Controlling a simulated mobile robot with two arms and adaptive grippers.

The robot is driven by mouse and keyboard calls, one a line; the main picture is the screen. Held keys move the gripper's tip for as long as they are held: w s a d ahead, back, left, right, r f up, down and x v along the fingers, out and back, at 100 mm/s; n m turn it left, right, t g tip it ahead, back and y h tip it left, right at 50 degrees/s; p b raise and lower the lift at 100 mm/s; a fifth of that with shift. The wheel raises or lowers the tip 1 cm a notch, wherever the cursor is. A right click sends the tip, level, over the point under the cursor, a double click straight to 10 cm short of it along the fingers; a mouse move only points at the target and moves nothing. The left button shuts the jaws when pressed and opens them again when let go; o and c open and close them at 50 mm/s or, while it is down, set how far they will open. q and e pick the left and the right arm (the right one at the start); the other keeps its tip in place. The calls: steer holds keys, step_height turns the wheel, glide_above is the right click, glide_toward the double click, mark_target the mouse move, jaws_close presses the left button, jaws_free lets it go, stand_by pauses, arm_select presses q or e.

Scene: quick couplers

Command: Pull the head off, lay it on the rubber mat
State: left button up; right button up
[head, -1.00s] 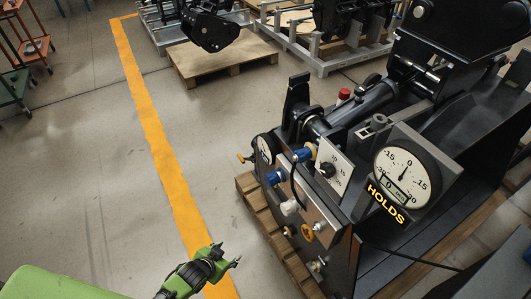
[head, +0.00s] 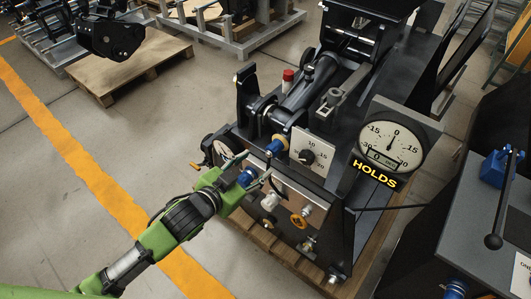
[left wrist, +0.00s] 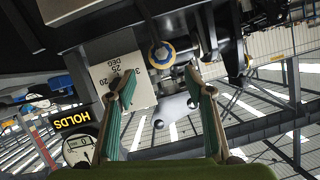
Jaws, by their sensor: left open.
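The coupler panel (head: 290,203) is on the front of the black machine. It carries a blue fitting (head: 246,177), another blue fitting with a tan collar (head: 277,146) and a whitish fitting (head: 268,201). I cannot tell which is the head. My left gripper (head: 249,171) is open at the panel, its fingers close around the nearer blue fitting. I cannot make out the rubber mat.
A dial gauge (head: 391,142) stands above a lit HOLDS sign (head: 375,173) right of the panel. A grey-topped bench with a black lever (head: 494,240) is at the right. A pallet (head: 120,80) lies at the back left. Floor left of the machine is clear.

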mark_target(270, 153)
arm_select(q)
steer(key=p+x, duration=0.1)
steer(key=x, duration=0.9)
steer(key=shift+w+f, duration=0.15)
steer(key=shift+w, duration=0.25)
arm_select(e)
steer(key=shift+a+r, duration=0.6)
steer(key=shift+r, duration=0.05)
arm_select(q)
steer(key=shift+c, duration=0.4)
arm_select(e)
steer(key=shift+d, duration=0.2)
arm_select(q)
steer(key=c, duration=1.2)
steer(key=o, duration=0.6)
steer(key=c, duration=0.6)
steer(key=shift+c, duration=0.2)
arm_select(e)
steer(key=shift+d, duration=0.2)
arm_select(q)
steer(key=shift+s+a, duration=0.1)
steer(key=shift+s, duration=0.05)
arm_select(e)
steer(key=shift+r, duration=0.2)
